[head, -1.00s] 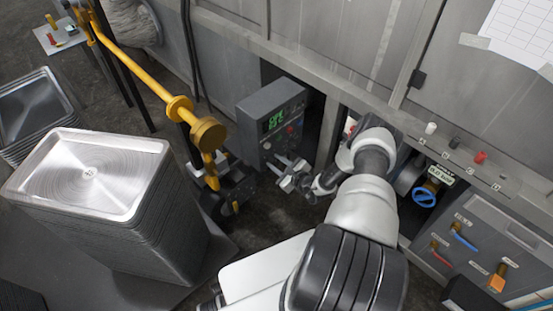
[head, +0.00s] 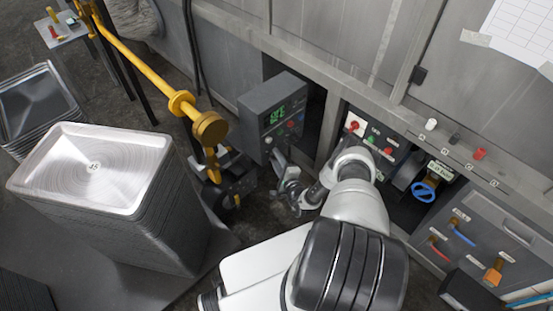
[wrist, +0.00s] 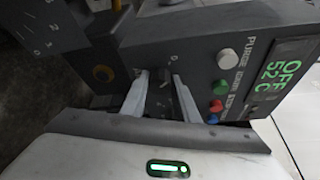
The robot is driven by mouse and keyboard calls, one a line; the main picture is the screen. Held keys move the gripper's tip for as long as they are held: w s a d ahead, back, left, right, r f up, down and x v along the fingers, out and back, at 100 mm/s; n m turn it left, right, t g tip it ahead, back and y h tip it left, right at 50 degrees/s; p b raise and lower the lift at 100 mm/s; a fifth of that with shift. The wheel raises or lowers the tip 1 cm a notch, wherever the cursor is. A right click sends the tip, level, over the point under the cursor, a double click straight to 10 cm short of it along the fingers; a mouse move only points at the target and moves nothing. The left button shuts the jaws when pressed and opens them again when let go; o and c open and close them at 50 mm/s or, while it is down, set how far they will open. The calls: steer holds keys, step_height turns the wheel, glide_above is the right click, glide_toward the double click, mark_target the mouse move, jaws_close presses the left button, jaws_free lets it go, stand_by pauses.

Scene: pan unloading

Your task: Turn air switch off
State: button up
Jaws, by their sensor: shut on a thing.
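The grey control box (head: 257,101) stands in the middle of the head view, with a green display. In the wrist view its display (wrist: 287,80) reads OFF and 52 C. A dark switch knob (wrist: 160,98) sits on the box face, near a "0" mark. My gripper (wrist: 158,92) has its two pale fingers on either side of this knob and is shut on it. In the head view my gripper (head: 279,163) is at the lower front of the box, and the knob is hidden there.
Buttons in white, green, red and blue (wrist: 220,88) sit beside the knob. A yellow pipe with a round end (head: 209,129) and a stack of metal pans (head: 82,172) stand to the left. A panel with red and green buttons (head: 372,139) and a blue valve wheel (head: 425,191) are to the right.

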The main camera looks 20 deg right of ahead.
steer(key=shift+f+n, duration=0.1)
steer(key=shift+n, duration=0.4)
steer(key=o, duration=1.1)
steer(key=shift+c, duration=0.2)
